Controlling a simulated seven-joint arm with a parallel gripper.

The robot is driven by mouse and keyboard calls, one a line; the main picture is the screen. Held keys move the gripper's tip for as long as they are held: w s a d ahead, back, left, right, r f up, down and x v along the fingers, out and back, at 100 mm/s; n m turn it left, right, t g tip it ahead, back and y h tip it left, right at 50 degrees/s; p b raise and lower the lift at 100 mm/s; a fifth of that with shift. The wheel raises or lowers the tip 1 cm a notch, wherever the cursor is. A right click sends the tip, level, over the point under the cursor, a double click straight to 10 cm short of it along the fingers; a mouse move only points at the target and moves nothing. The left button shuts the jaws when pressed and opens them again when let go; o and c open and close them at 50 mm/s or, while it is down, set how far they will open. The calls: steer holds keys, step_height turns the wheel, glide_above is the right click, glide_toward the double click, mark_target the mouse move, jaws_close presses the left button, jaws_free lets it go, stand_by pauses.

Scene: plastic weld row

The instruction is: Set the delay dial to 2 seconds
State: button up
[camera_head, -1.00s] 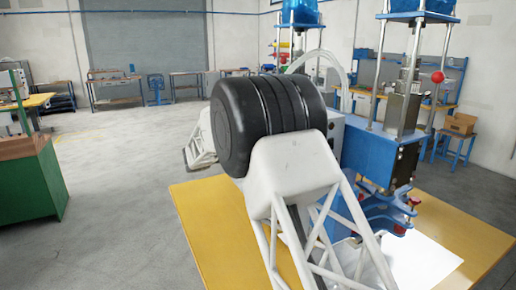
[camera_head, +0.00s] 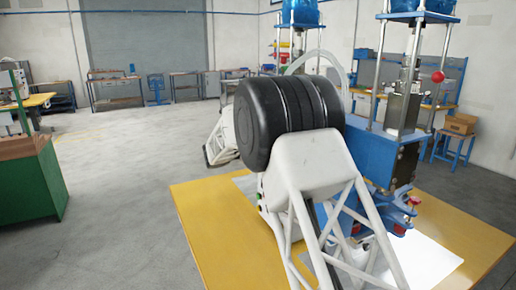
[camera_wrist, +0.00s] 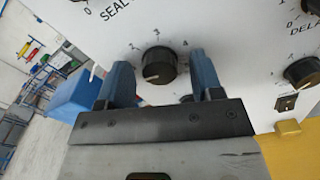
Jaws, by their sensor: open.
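In the wrist view a white panel (camera_wrist: 235,35) carries black round dials with printed numbers. The delay label, cut off at "DELA", lies at the right between a dial at the top right corner (camera_wrist: 313,5) and a lower right dial (camera_wrist: 303,72). The upper dial is mostly outside the frame, and its setting cannot be read. My gripper (camera_wrist: 159,60) is open, with its blue fingers on either side of another dial (camera_wrist: 158,66), marked 2, 3 and 4 around its top. I cannot tell whether the fingers touch it. My gripper is hidden in the head view.
A "SEAL" label (camera_wrist: 117,10) is at the top left of the panel. A small black switch (camera_wrist: 286,103) is under the lower right dial. The blue press (camera_head: 380,150) stands on a yellow table (camera_head: 220,230), whose front left is clear.

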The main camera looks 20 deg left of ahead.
steer(key=c, duration=0.9)
steer(key=shift+m, duration=0.4)
steer(key=m, duration=1)
steer(key=o, duration=0.9)
